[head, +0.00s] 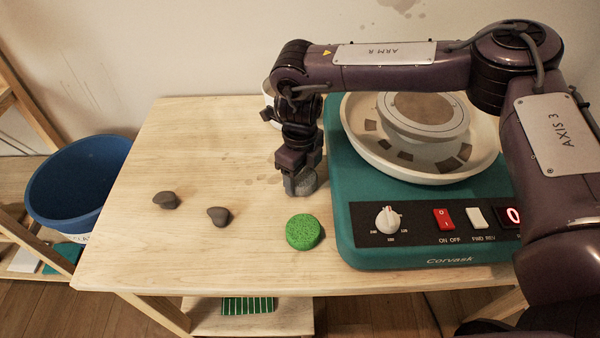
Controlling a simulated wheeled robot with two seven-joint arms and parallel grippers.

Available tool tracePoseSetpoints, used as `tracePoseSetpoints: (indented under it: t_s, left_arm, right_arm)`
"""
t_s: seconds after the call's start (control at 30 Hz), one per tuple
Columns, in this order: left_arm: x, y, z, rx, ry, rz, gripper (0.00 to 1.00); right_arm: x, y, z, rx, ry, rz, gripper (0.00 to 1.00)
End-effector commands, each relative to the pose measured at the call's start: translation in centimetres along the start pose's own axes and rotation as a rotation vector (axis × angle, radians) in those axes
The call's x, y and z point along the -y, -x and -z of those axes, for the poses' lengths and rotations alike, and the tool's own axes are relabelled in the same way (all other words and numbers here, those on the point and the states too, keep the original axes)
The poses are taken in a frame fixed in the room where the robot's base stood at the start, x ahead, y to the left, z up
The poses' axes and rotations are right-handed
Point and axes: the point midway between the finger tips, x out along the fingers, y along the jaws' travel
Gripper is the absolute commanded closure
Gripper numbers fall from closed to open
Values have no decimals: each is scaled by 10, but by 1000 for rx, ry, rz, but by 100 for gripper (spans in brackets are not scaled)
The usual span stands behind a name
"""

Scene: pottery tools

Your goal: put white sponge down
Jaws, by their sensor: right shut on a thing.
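My right gripper (300,172) reaches down over the middle of the wooden table, left of the pottery wheel. It is shut on a pale grey, rounded piece (306,183), which I take to be the white sponge. The gripper fingers hide part of it. It is low, close to the tabletop, and I cannot tell whether it touches the wood. A round green sponge (303,232) lies flat on the table just in front of it. My left gripper is not in view.
The teal pottery wheel (345,215) with its pale basin fills the right side. Two dark grey lumps (166,200), (218,216) lie at the left. A white container (268,92) stands partly hidden behind my arm. A blue tub (75,185) is beyond the left edge. The table's left-back area is clear.

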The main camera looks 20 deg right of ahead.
Motion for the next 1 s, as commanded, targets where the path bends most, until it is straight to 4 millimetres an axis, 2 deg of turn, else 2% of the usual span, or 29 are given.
tracePoseSetpoints:
  t_s: [0.27, 0.3, 0.43, 0.77, 0.87, 1.0]
  left_arm:
    - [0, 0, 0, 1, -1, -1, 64]
    - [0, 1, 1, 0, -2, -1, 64]
    - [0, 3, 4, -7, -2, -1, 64]
    - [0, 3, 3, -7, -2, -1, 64]
    - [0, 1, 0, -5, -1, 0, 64]
    - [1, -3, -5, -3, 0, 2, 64]
  right_arm:
    - [0, -4, 0, 0, 0, -1, 49]
    - [0, -2, 0, 1, 0, 0, 33]
    - [0, -2, 0, 1, 0, 0, 16]
    - [0, 2, 0, 1, 0, 0, 16]
    - [0, 12, -1, 4, 0, 0, 16]
    - [0, 40, -1, 5, 0, 1, 16]
